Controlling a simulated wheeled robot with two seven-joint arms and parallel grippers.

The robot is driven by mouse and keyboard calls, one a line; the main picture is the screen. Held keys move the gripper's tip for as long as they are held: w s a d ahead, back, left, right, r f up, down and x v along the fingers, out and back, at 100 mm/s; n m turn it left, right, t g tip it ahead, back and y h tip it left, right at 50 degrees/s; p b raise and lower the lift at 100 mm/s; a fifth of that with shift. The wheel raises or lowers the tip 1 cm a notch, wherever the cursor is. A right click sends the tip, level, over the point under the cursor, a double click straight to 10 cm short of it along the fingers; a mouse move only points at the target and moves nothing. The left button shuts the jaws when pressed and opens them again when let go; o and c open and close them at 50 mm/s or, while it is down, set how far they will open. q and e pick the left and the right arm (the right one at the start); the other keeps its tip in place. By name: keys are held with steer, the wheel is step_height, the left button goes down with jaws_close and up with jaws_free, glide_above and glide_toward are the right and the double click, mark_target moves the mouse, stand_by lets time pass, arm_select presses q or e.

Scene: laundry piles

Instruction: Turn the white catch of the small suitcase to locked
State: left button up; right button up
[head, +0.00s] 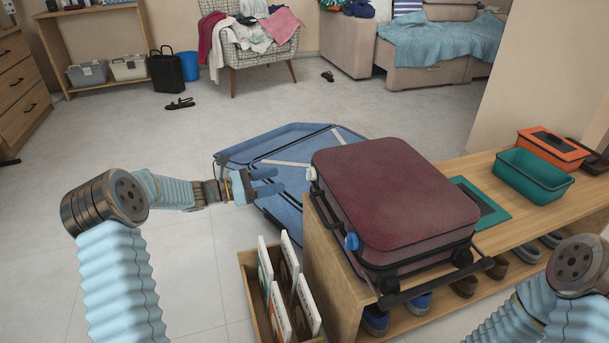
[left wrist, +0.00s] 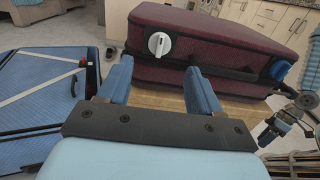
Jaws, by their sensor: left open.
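The small suitcase (head: 395,190) is maroon and lies flat, closed, on a wooden bench. Its white catch (head: 312,173) is on the side facing my left arm, at the far end. In the left wrist view the white catch (left wrist: 159,44) is a round knob with a roughly upright grip bar. A blue catch (head: 351,242) is at the near end, past the black handle (head: 327,212). My left gripper (head: 279,181) is open and empty, a short gap left of the white catch. In the left wrist view its fingers (left wrist: 159,70) frame the catch. What seems my right gripper (left wrist: 278,127) is small there.
A blue open suitcase (head: 245,165) lies on the floor behind my left gripper. A wooden box of upright white sleeves (head: 280,318) stands by the bench (head: 335,285). A teal tray (head: 533,177) and an orange tray (head: 552,150) are on the bench's right.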

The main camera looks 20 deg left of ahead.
mark_target(310, 174)
arm_select(q)
steer(key=x, duration=0.9)
steer(key=shift+c, duration=0.3)
steer(key=shift+f, duration=0.1)
steer(key=c, duration=1)
